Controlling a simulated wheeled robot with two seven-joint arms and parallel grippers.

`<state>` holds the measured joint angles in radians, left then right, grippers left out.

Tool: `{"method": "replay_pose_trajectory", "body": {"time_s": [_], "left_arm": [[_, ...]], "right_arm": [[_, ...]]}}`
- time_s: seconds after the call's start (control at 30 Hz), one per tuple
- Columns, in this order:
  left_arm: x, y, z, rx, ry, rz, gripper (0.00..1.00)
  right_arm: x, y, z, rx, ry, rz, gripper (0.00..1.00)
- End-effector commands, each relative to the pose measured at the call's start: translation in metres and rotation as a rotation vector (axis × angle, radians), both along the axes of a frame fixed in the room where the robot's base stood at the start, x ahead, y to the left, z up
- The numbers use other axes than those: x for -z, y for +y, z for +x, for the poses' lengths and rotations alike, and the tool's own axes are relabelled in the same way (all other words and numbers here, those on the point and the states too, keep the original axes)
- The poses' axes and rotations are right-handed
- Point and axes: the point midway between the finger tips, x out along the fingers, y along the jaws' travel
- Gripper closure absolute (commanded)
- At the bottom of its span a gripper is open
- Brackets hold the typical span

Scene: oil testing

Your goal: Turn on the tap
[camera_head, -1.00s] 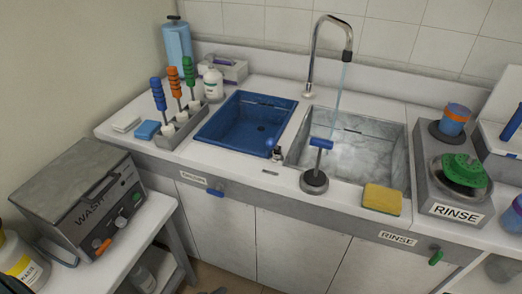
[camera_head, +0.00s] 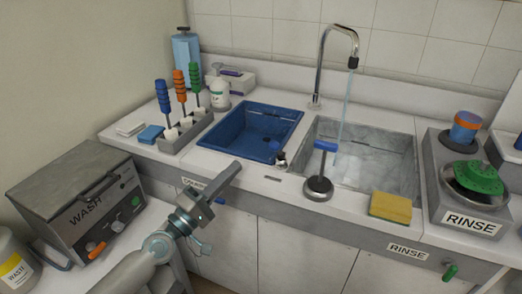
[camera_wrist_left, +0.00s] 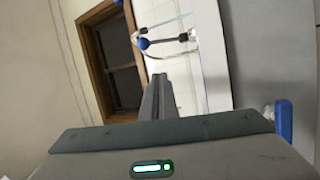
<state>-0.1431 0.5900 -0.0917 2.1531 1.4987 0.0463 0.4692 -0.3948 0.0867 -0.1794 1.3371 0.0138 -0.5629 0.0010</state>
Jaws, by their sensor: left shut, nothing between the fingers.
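The chrome gooseneck tap (camera_head: 319,72) stands behind the grey sink (camera_head: 365,170). A thin pale-blue stream (camera_head: 344,108) hangs from its spout into this sink. In the left wrist view, the shut fingers (camera_wrist_left: 155,95) show at the middle. My right gripper is not in view.
A blue basin (camera_head: 252,130) lies left of the grey sink. A yellow sponge (camera_head: 391,207) lies right of the lever. A grey rack (camera_head: 186,132) holds coloured-handled tools. A WASH machine (camera_head: 85,205) stands at left, and a RINSE unit (camera_head: 464,212) at right.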

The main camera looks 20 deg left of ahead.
Motion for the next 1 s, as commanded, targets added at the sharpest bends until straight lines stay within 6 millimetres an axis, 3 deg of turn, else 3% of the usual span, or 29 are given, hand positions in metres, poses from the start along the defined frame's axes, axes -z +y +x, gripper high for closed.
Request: {"method": "replay_pose_trajectory", "body": {"time_s": [0.17, 0.67, 1.0], "left_arm": [[-0.02, 0.009, 0.001, 0.003, -0.019, -0.079, 1.0], [-0.023, 0.008, 0.004, 0.002, -0.02, -0.082, 1.0], [-0.037, -0.001, 0.032, 0.001, -0.021, -0.083, 1.0]], "right_arm": [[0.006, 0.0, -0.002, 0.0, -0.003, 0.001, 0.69], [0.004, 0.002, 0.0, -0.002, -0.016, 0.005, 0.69], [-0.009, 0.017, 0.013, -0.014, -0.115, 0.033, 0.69]]}}
